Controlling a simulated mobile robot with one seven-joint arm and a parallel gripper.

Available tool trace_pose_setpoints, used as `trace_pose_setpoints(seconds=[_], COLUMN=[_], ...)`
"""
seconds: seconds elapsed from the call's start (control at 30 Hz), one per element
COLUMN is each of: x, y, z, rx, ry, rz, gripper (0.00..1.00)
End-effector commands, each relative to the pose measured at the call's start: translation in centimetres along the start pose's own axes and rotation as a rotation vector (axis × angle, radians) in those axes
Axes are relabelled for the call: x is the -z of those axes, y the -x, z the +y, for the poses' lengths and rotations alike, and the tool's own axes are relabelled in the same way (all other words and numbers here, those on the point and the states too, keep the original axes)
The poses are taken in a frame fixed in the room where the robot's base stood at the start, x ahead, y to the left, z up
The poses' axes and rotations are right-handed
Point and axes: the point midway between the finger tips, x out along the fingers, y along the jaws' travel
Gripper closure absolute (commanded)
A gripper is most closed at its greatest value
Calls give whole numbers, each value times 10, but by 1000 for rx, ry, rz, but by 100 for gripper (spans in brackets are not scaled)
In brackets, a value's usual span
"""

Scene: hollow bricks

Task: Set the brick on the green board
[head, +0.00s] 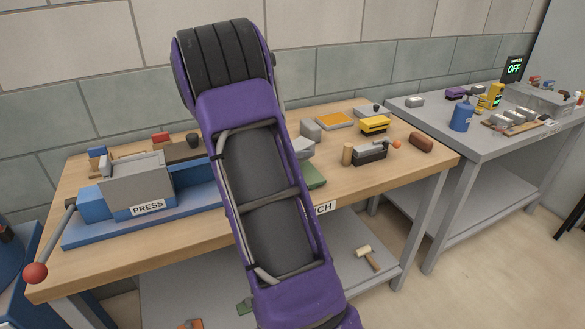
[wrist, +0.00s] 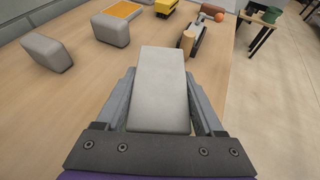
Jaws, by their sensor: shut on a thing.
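In the wrist view my gripper (wrist: 160,98) is shut on a light grey brick (wrist: 160,85), with a finger on each long side. In the head view my purple arm hides the gripper, and a pale grey block (head: 303,148), probably this brick, shows past the arm's right edge. The green board (head: 315,175) lies on the wooden bench, partly hidden by my arm, just below that block in the picture. I cannot tell whether the brick touches the board. In the wrist view the brick and gripper cover the area beneath.
Two other grey blocks (wrist: 45,53) (wrist: 111,30) stand left of the held brick in the wrist view. An orange board (head: 335,121), a yellow object (head: 375,125) and a wooden cylinder (head: 347,154) are on the bench (head: 420,162). A blue press (head: 140,190) stands at left.

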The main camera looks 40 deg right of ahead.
Motion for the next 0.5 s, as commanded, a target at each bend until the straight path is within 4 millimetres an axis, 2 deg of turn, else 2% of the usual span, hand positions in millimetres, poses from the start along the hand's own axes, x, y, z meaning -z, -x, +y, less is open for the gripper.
trace_pose_setpoints(seconds=[0.23, 0.4, 0.5], x=[18, 40, 45], y=[-8, -18, -19], z=[0, 0, 0], rx=[1, 2, 0], ry=[0, 1, -2], rz=[-3, -2, -3], gripper=[100, 100, 100])
